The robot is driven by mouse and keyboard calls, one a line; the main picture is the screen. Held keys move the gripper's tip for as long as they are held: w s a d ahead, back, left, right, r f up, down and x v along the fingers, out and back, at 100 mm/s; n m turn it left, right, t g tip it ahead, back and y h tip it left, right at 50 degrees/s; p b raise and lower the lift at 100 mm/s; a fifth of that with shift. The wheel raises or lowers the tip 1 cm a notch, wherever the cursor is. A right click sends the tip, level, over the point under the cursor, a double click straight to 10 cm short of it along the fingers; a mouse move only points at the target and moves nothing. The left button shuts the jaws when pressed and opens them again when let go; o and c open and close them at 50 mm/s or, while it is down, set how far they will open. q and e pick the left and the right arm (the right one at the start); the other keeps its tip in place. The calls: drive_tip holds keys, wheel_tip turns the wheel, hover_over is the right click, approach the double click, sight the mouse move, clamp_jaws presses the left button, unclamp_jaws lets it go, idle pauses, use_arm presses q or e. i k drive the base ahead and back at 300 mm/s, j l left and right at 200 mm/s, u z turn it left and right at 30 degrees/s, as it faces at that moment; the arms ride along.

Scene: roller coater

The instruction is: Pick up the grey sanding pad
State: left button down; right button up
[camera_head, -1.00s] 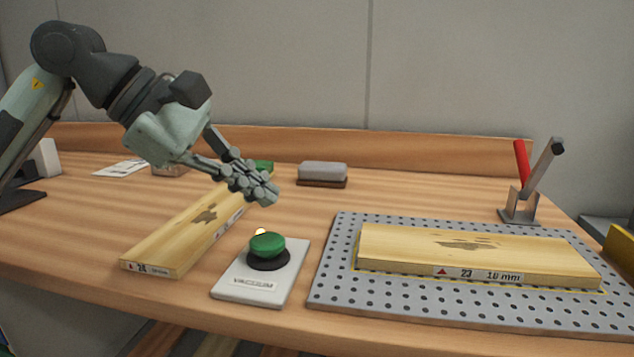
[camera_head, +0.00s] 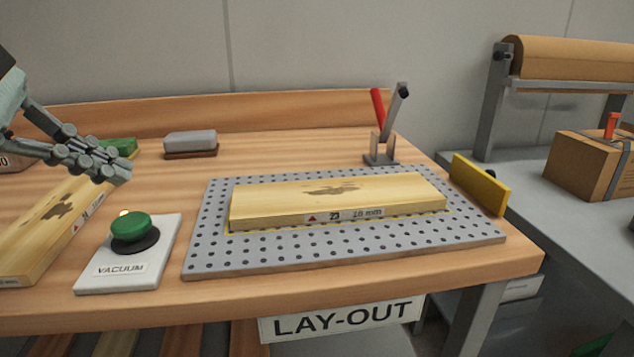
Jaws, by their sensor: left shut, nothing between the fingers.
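The grey sanding pad (camera_head: 190,138) is a small block with a brown underside. It lies on the wooden bench at the back, left of the perforated plate and near the back rail. My right gripper is out of view.
A board labelled 23 (camera_head: 335,198) lies on the grey perforated plate (camera_head: 210,240). A red-handled clamp (camera_head: 383,130) stands behind it. The green vacuum button (camera_head: 132,227) is at front left. A green object (camera_head: 119,144) sits left of the pad. Bench is clear around the pad.

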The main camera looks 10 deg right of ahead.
sight(193, 144)
drive_tip(key=j+z, duration=0.5)
drive_tip(key=z, duration=0.25)
drive_tip(key=k+j+z, duration=0.1)
drive_tip(key=z, duration=0.25)
drive_tip(key=j, duration=0.15)
